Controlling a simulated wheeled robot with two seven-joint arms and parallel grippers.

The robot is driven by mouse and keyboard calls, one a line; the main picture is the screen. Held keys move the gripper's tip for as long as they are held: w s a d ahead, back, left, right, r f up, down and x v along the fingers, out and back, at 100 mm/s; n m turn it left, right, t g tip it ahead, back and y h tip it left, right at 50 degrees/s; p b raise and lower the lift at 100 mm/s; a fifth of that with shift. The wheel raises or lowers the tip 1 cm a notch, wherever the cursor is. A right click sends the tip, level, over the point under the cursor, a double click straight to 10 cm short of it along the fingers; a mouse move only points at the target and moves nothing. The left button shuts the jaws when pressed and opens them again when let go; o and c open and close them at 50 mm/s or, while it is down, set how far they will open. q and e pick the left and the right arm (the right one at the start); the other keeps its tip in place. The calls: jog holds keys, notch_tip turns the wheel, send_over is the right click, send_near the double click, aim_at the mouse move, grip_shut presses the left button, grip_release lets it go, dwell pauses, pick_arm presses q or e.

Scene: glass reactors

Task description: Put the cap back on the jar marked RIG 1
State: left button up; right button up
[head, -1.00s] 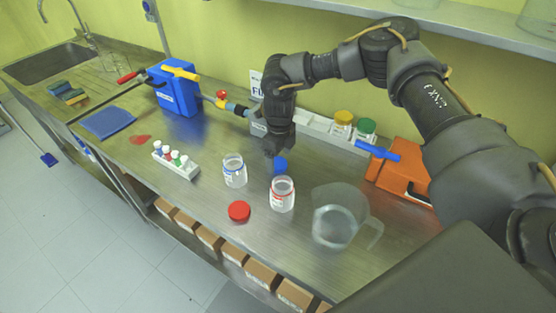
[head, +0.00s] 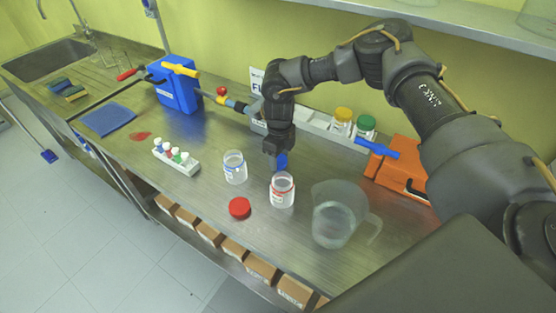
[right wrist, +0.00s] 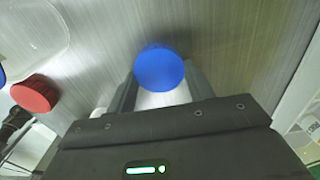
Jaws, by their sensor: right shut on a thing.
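My right gripper (head: 278,152) is shut on a blue cap (head: 280,161), which hangs at its fingertips behind the jars. The cap also shows round between the fingers in the right wrist view (right wrist: 159,68). A clear open jar with blue markings (head: 235,168) stands to the left of the gripper. A clear open jar with red markings (head: 282,190) stands in front of it. A red cap (head: 239,208) lies on the bench before the jars. The writing on both jars is too small to read, so I cannot tell which is RIG 1. My left gripper is out of view.
A clear jug (head: 338,215) stands right of the jars. A white rack of small capped vials (head: 176,160) stands at left. The bench's front edge is close to the red cap.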

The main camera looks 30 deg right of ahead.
jog(key=shift+w+r+b, duration=0.1)
jog(key=shift+r+b, duration=1.1)
jog(key=shift+r, duration=0.1)
jog(key=s+a+r+b, duration=0.3)
jog(key=a+r+b, duration=0.1)
jog(key=a+r, duration=0.6)
jog(key=a, duration=0.3)
jog(key=shift+s+a+r, duration=0.2)
jog(key=shift+s+a, duration=0.1)
jog(key=shift+s, duration=0.1)
